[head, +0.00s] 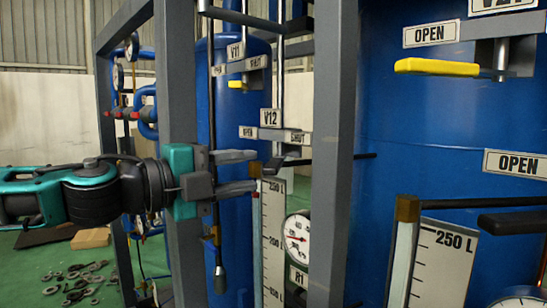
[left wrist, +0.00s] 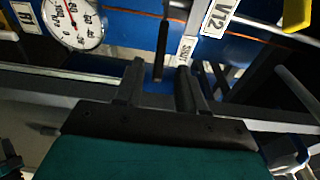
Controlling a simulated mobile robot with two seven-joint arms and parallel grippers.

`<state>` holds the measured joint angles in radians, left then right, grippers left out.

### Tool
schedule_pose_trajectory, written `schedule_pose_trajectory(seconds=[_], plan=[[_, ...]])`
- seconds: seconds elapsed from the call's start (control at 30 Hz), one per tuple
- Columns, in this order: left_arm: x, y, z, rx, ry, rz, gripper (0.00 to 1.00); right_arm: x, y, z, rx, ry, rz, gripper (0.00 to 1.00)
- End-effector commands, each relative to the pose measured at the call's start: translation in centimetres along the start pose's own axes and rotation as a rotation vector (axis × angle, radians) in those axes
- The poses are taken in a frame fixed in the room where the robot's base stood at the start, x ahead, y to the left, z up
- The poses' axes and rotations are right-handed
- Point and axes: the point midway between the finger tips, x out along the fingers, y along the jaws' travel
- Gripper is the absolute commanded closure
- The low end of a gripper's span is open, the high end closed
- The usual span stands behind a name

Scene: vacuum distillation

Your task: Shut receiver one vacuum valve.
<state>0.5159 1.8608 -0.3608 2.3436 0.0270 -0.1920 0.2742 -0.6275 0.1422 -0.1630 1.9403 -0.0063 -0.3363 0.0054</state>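The V12 label (head: 271,117) sits above a plate with OPEN at its left end and SHUT (head: 298,137) at its right. A dark lever (head: 290,163) lies just below this plate, partly hidden by the frame post. My left gripper (head: 257,171) is open, its fingers pointing right towards the lever. In the left wrist view the fingertips (left wrist: 160,72) are apart, with a black handle (left wrist: 162,48) lying between or just beyond them; contact is not clear. The V12 label (left wrist: 217,17) and SHUT label (left wrist: 186,48) are close to the fingers. My right gripper is not in view.
Grey frame posts (head: 333,150) stand close on both sides of the left gripper. A round gauge (head: 297,237) above an R1 label and a level scale (head: 272,235) are below. A yellow handle (head: 437,66) is at the upper right. Loose metal parts (head: 78,280) lie on the floor.

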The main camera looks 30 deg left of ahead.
Motion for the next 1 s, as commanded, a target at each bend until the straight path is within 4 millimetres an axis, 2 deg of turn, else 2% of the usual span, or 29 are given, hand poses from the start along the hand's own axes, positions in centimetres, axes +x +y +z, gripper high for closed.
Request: schedule_pose_trajectory(seconds=[0.27,1.0], plan=[[1.5,0.0,0.2,-0.008,-0.004,0.001,0.61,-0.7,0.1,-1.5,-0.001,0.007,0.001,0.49],[4.8,0.3,0.4,0.000,-0.010,0.004,0.61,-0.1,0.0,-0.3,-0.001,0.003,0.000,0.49]])
